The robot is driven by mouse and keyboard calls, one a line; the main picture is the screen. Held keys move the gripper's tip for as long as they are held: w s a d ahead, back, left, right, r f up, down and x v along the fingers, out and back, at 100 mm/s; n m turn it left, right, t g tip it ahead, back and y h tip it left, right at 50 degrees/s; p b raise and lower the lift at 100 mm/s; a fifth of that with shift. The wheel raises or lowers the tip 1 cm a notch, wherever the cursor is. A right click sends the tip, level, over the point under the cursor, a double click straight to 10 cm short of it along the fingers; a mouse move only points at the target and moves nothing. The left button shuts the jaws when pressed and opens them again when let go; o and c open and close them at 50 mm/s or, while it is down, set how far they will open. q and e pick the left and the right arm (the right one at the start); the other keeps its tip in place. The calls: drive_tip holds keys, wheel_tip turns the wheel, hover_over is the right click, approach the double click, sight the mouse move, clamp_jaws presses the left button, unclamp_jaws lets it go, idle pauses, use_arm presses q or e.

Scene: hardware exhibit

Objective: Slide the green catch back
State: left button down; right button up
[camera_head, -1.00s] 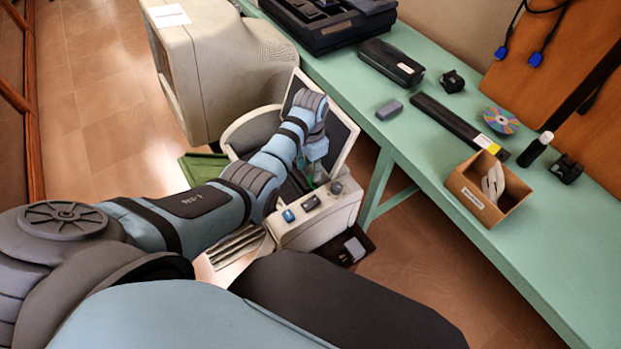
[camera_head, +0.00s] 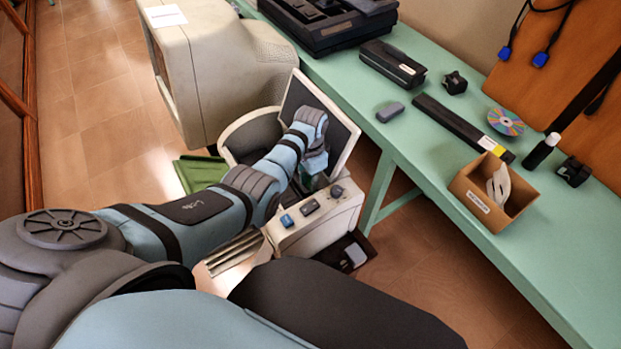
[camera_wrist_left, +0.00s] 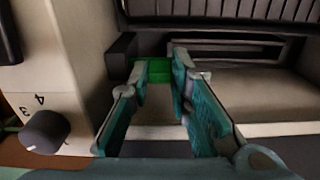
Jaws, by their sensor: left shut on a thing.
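The green catch (camera_wrist_left: 155,72) is a small bright green block in the left wrist view, at the left end of a dark slot in the beige machine. My left gripper (camera_wrist_left: 160,70) has its teal fingers on either side of the catch and is shut on it. In the head view my left gripper (camera_head: 315,162) reaches down into the open beige machine (camera_head: 285,233), in front of its raised lid (camera_head: 343,150). The gripper and wrist hide most of the catch there. My right gripper is not in view.
The machine's front panel has a blue button (camera_head: 287,220) and a dark knob (camera_head: 337,191). A beige monitor (camera_head: 230,75) stands behind it. A green bench (camera_head: 440,185) at the right holds a cardboard box (camera_head: 473,203), a disc (camera_head: 506,122) and several dark items.

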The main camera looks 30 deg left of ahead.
use_arm(q)
drive_tip(key=w+a+b, duration=0.1)
drive_tip(key=a+b, duration=0.1)
drive_tip(key=a, duration=0.1)
drive_tip(key=shift+w+r, duration=0.1)
drive_tip(key=shift+w, duration=0.3)
drive_tip(key=c, duration=1.6)
unclamp_jaws()
drive_tip(key=shift+o, duration=0.6)
wheel_tip(320, 180, up, 12)
